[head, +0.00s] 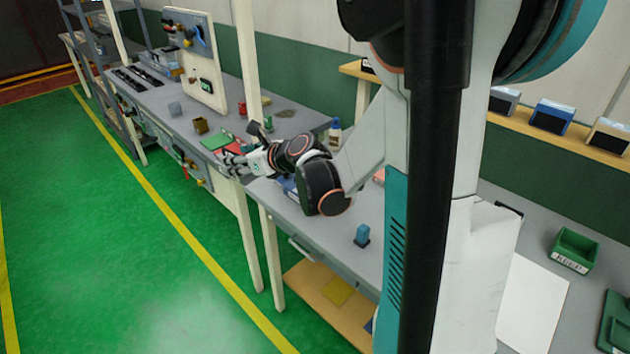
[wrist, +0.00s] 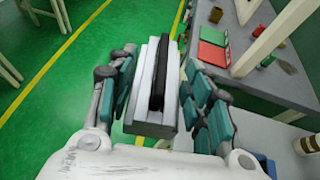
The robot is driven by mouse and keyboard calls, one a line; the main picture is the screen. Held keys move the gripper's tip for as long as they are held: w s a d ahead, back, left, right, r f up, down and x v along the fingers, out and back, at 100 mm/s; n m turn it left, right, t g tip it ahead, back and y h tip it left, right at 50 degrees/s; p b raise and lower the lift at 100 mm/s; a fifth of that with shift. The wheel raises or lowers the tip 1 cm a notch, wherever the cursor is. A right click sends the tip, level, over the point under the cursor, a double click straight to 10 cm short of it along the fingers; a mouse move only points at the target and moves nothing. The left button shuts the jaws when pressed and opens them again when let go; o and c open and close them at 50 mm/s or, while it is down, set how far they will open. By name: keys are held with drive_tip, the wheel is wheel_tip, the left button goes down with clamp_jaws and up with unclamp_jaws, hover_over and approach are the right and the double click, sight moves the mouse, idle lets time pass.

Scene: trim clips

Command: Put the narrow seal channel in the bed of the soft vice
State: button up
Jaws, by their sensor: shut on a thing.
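My gripper (head: 233,165) is at the end of my outstretched arm, near the front edge of the workbench in the head view. In the wrist view my gripper (wrist: 155,88) has its teal pads on both sides of a long light-grey piece with a black strip along it, which I take as the narrow seal channel (wrist: 140,90). It is held lengthwise, pointing away from the wrist, with green floor beyond it. In the head view the piece is too small to make out at the fingers. I cannot surely pick out the soft vice in either view.
A green panel (head: 216,141) and a red one lie on the bench just past my gripper. A brass-coloured block (head: 201,126), a grey block (head: 175,109) and a white bottle (head: 335,131) stand nearby. A blue block (head: 362,235) stands on the nearer bench. The floor (head: 120,240) is clear.

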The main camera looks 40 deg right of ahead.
drive_tip(key=s+d+r+m+h, duration=0.1)
drive_tip(key=s+d+r, duration=0.15)
drive_tip(key=d, duration=0.95)
drive_tip(key=s+d+r+m+h, duration=0.1)
drive_tip(key=s+d+r, duration=0.15)
drive_tip(key=d, duration=1.05)
drive_tip(key=shift+t, duration=0.3)
drive_tip(key=f+b, duration=0.2)
drive_tip(key=f, duration=0.7)
drive_tip(key=f+b, duration=0.3)
drive_tip(key=f, duration=0.6)
drive_tip(key=shift+w+a+f+b, duration=0.1)
drive_tip(key=shift+w+a+b, duration=0.1)
drive_tip(key=shift+b, duration=0.1)
drive_tip(key=shift+f, duration=0.1)
drive_tip(key=o, duration=1.1)
drive_tip(key=p+v, duration=0.3)
drive_tip(key=v, duration=0.9)
drive_tip(key=shift+d, duration=0.1)
